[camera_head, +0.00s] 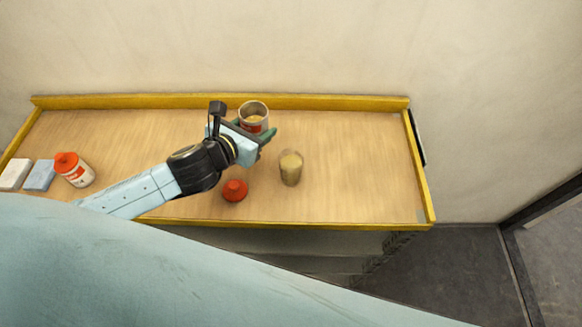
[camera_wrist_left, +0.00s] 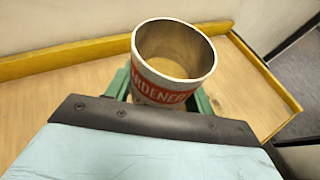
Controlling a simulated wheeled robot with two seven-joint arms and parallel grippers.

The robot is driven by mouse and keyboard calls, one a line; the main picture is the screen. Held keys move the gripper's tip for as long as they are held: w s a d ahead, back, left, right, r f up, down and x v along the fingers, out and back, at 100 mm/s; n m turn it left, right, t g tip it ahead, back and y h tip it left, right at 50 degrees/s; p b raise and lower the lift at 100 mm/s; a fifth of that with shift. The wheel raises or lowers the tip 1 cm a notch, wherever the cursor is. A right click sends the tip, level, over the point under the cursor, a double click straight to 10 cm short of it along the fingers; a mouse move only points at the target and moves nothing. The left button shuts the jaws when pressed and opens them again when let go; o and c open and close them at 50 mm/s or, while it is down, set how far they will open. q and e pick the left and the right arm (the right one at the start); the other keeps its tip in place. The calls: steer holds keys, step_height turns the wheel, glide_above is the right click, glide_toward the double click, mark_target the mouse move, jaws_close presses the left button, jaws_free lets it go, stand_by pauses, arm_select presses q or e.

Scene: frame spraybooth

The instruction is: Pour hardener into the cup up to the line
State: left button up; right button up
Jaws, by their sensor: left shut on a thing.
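The hardener can (camera_head: 254,113) is an open metal can with a red and white label. In the left wrist view, the can (camera_wrist_left: 160,88) shows part of the word "HARDENER" and some tan contents deep inside. My left gripper (camera_head: 256,131) is shut on the can, with green fingers on either side of it. The can looks close to upright; whether it touches the table is unclear. The cup (camera_head: 291,169) stands upright to the right of and nearer than the can, apart from it. It looks yellowish-brown inside; no line can be made out. My right gripper is not in view.
A red cap (camera_head: 235,190) lies left of the cup. A white bottle with a red top (camera_head: 74,169), a blue block (camera_head: 39,175) and a white block (camera_head: 14,174) are at the left. A yellow raised edge (camera_head: 330,103) borders the table. The table's right side is clear.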

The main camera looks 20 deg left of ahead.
mark_target(253, 116)
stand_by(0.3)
arm_select(q)
steer(key=shift+w+r, duration=0.1)
steer(key=shift+r, duration=1.9)
